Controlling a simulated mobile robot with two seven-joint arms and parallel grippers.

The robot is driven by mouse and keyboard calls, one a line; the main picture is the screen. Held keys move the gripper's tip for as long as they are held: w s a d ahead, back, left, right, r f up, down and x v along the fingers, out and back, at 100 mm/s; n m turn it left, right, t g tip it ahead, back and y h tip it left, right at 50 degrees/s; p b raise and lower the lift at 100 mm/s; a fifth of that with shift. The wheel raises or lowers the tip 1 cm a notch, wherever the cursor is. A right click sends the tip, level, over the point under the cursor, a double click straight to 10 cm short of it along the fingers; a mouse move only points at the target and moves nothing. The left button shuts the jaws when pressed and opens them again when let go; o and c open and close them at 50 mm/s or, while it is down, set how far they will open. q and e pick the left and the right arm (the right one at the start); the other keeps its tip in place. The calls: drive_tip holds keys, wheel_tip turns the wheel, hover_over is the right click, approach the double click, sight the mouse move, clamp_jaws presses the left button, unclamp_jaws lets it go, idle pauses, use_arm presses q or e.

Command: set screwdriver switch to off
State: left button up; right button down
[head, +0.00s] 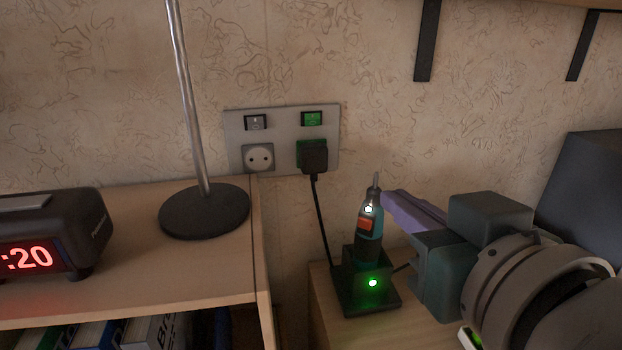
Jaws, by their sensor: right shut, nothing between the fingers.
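A teal and black electric screwdriver (370,218) with an orange-red part stands upright in a black charging dock (357,293), whose green light glows. The dock's black plug (313,157) sits in the right socket of a grey wall plate (286,151). Above that plug is a green-lit switch (311,119); a dark, unlit switch (255,122) is above the empty left socket (259,158). My right gripper (390,200) is shut and empty, its purple fingers pointing left just beside the screwdriver's upper part. I cannot tell whether they touch it. My left gripper is not in view.
A lamp with a round black base (204,211) and metal pole stands on the left wooden shelf. A black clock (55,231) with red digits is left of it. A dark box (583,190) stands at the right. The wall before the plate is clear.

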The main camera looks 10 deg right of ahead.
hover_over(365, 223)
drive_tip(key=s, duration=0.2)
drive_tip(key=f, duration=0.1)
use_arm(q)
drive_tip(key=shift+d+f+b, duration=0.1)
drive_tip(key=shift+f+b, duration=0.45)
drive_tip(key=shift+b, duration=0.05)
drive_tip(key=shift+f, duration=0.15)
use_arm(e)
drive_tip(key=f, duration=0.4)
drive_tip(key=shift+s+d+f, duration=0.15)
drive_tip(key=shift+s+f, duration=0.05)
